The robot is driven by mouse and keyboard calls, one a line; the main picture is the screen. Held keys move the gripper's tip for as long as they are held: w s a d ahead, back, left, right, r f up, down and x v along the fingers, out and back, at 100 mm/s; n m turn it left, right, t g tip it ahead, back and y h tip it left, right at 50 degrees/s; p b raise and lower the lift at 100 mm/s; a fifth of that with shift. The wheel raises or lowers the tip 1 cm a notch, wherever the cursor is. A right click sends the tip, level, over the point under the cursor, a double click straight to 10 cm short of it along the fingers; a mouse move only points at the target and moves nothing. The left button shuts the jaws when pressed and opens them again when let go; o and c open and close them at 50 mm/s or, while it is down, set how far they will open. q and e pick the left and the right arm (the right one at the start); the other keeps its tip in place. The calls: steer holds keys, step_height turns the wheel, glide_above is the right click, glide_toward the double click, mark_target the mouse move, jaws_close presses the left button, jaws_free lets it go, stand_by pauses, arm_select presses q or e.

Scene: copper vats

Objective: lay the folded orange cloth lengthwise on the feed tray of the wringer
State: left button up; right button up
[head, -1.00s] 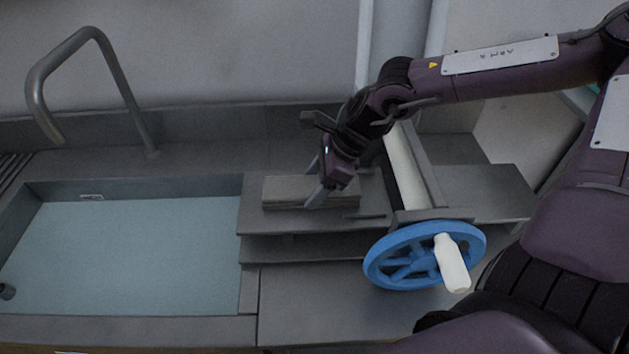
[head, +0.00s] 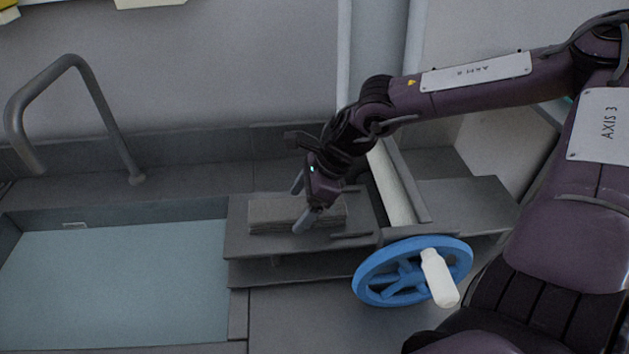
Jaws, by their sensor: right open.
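A folded cloth (head: 272,214) lies lengthwise, left to right, on the flat feed tray (head: 245,245) of the wringer. It looks grey-beige here, not orange. My right gripper (head: 301,204) is open above the right part of the cloth, one finger towards the far side and one towards the near side. The near finger overlaps the cloth in the picture; I cannot tell whether it touches. The gripper hides the cloth's far right part. The wringer's pale roller (head: 396,185) is to the right of the tray. My left gripper is not in view.
A blue handwheel (head: 375,288) with a white handle (head: 439,278) stands in front of the wringer. A water-filled sink (head: 115,285) is to the left, with a grey faucet (head: 105,115) behind it. A wall closes the back. Space above the sink is free.

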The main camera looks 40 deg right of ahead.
steer(key=v, duration=1.1)
steer(key=shift+s+r, duration=0.2)
steer(key=shift+r, duration=0.1)
